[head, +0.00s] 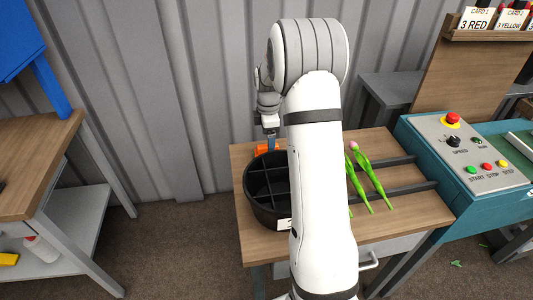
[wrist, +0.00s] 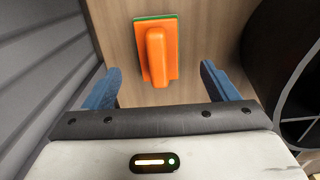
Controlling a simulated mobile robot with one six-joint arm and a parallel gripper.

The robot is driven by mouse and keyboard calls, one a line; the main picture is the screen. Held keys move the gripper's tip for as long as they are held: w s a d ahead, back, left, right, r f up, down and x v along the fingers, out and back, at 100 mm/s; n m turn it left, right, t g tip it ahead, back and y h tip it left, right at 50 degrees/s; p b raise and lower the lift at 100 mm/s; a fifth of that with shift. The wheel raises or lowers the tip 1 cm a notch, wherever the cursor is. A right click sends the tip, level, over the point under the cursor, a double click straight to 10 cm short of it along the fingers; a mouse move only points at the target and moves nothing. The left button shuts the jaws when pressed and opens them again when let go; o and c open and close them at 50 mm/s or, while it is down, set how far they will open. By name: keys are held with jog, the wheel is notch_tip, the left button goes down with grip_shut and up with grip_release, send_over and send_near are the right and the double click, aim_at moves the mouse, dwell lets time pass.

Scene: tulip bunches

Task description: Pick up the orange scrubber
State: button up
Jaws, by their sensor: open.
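The orange scrubber (wrist: 157,55) lies on the wooden table, its handle upward and a green edge showing at its far end. In the wrist view it sits between and just beyond my gripper's fingertips (wrist: 160,82). My gripper has two blue fingers, spread apart with nothing between them. In the head view only a bit of the orange scrubber (head: 261,150) shows behind the black bucket, partly hidden by my gripper (head: 272,142) and the bucket.
A black divided bucket (head: 266,205) stands on the table (head: 405,211), close to the scrubber's right in the wrist view. Green tulips (head: 371,180) lie to the right, beside dark rails. A grey corrugated wall (head: 180,90) rises close behind. A control panel (head: 470,155) stands further right.

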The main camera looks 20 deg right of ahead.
notch_tip(320, 180, down, 6)
jog(key=shift+w+f, duration=0.1)
jog(key=shift+w, duration=0.05)
jog(key=shift+c, duration=0.2)
jog(key=c, duration=1.1)
